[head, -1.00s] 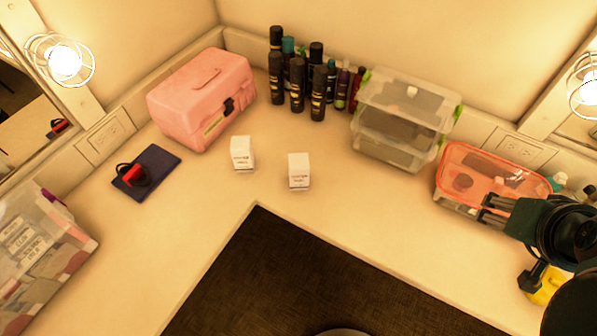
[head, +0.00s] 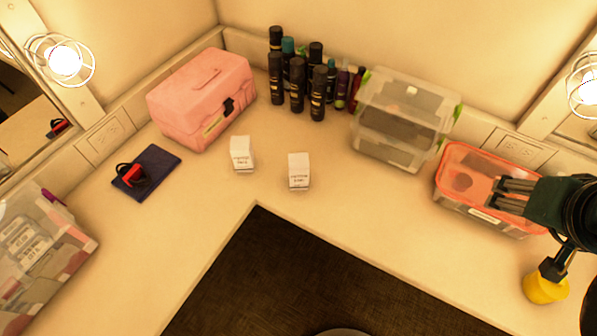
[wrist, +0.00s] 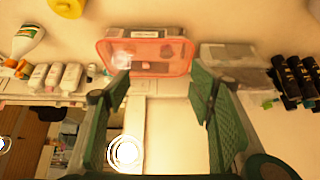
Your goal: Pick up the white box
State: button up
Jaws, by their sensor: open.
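Two small white boxes stand upright on the corner counter in the head view. The left white box (head: 242,154) is a little in front of the pink case. The right white box (head: 299,171) stands near the counter's inner corner. Both carry dark print on the front. My gripper (head: 508,195) is at the right, over the orange-rimmed container, well apart from both boxes. In the wrist view my gripper (wrist: 165,90) has its two green fingers spread wide with nothing between them. Neither white box can be made out in the wrist view.
A pink case (head: 203,100), several dark bottles (head: 298,85), a clear stacked container (head: 402,125) and an orange-rimmed container (head: 480,190) line the walls. A navy pad (head: 147,172) lies at left. A yellow object (head: 545,288) sits below my arm. The counter around the boxes is clear.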

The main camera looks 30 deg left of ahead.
jog(key=w+a+r+m+g+y+p, duration=0.1)
jog(key=w+a+r+m, duration=0.15)
jog(key=a, duration=0.35)
jog(key=w+a+r+m+g+p, duration=0.1)
jog(key=w+a, duration=0.2)
jog(key=a, duration=0.3)
jog(key=m+g+h+p, duration=0.1)
jog(key=m+g+p, duration=0.35)
jog(key=m, duration=0.35)
send_over(299, 161)
notch_tip(299, 161, down, 4)
jog(key=shift+g, duration=0.25)
notch_tip(299, 161, down, 21)
jog(key=shift+f, duration=0.3)
jog(key=shift+f+b, duration=0.3)
jog(key=shift+f, duration=1)
